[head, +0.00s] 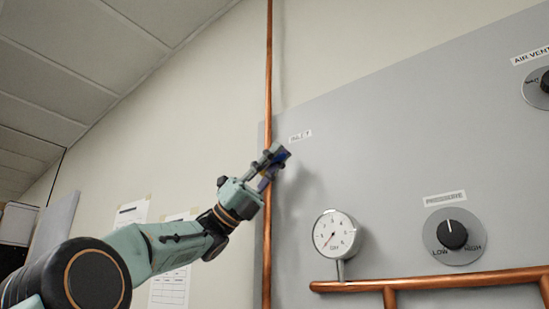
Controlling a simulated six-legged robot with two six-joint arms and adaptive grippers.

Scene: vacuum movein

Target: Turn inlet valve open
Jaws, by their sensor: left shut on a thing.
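My left gripper (272,165) reaches up from the lower left to the vertical copper pipe (268,80). It is shut on a small blue part, the inlet valve handle (284,155), beside the pipe. The fingers cover most of the handle, so its exact angle is hard to tell. A small white label (300,136) sits just up and right of the handle; its text is too small to read surely. My right gripper is not in view.
A grey panel (400,150) fills the right side. It carries a round gauge (337,234), a pressure knob (453,235) and an air vent knob (543,84). Horizontal copper pipe (430,281) runs below them. Papers (170,285) hang on the wall behind my arm.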

